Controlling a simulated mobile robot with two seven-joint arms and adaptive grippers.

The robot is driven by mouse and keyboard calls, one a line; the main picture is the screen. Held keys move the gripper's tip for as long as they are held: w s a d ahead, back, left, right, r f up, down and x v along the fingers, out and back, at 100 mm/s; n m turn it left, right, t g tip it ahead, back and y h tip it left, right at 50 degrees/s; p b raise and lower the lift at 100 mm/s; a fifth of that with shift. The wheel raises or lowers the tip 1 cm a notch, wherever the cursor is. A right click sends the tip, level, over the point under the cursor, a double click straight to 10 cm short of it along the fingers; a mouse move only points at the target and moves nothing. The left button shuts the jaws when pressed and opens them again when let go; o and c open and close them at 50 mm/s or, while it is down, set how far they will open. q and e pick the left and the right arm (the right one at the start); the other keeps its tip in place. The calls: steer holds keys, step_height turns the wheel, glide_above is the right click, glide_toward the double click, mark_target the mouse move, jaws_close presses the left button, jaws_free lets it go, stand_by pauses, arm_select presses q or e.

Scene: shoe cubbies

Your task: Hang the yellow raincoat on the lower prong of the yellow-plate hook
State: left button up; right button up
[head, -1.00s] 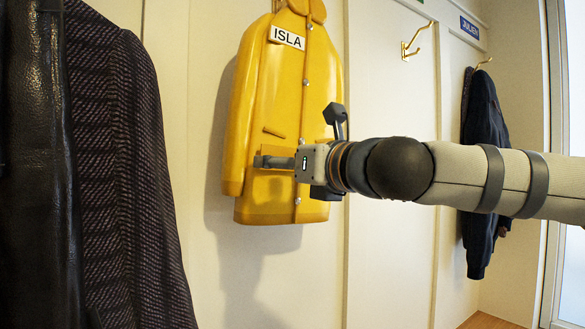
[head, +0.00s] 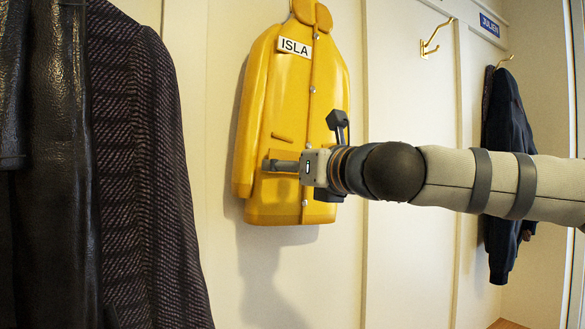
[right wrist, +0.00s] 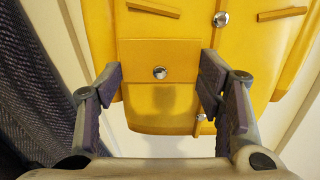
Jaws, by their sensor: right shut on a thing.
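The yellow raincoat (head: 291,110) hangs upright in front of the white panel wall, with a white ISLA label near its collar. Its top reaches the upper edge of the head view. My right gripper (head: 283,166) is at its lower front. In the right wrist view the gripper (right wrist: 163,76) is shut on a yellow flap of the raincoat (right wrist: 160,110), one finger on each side, with a silver snap between them. I cannot make out the yellow-plate hook or its prongs. My left gripper is out of view.
A dark coat (head: 140,170) fills the left side, close to the camera. A bare brass hook (head: 435,40) is on the wall to the right. A navy jacket (head: 508,140) hangs farther right near a blue nameplate (head: 490,23).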

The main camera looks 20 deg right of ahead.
steer(key=o, duration=1.6)
